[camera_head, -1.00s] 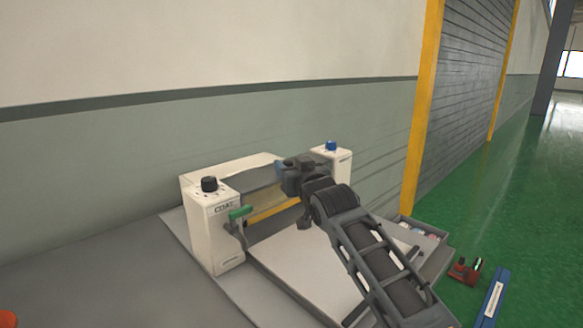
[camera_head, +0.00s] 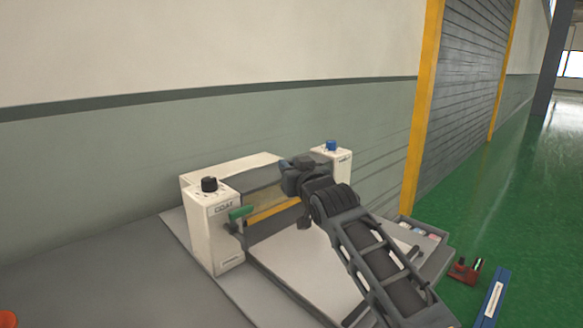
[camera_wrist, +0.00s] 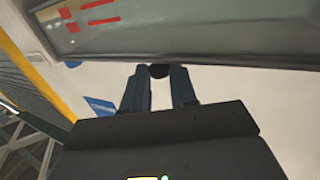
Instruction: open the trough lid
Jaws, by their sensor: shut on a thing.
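The coating machine (camera_head: 214,225) stands on the bench by the wall, with a white post at each end. Between the posts is a trough with a grey, see-through lid (camera_head: 256,180). In the wrist view the lid (camera_wrist: 200,35) spans the top as a glassy panel with red marks. My gripper (camera_wrist: 158,88) is shut on a small round black knob (camera_wrist: 158,70) just below the panel's edge. In the head view my gripper (camera_head: 281,168) is at the right part of the lid, and my wrist hides the knob and that end of the trough.
A green-handled lever (camera_head: 241,212) is on the left post. A black dial (camera_head: 209,184) and a blue knob (camera_head: 331,146) top the posts. A white plate (camera_head: 310,255) lies in front of the trough. A small bin (camera_head: 424,230) is at the right.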

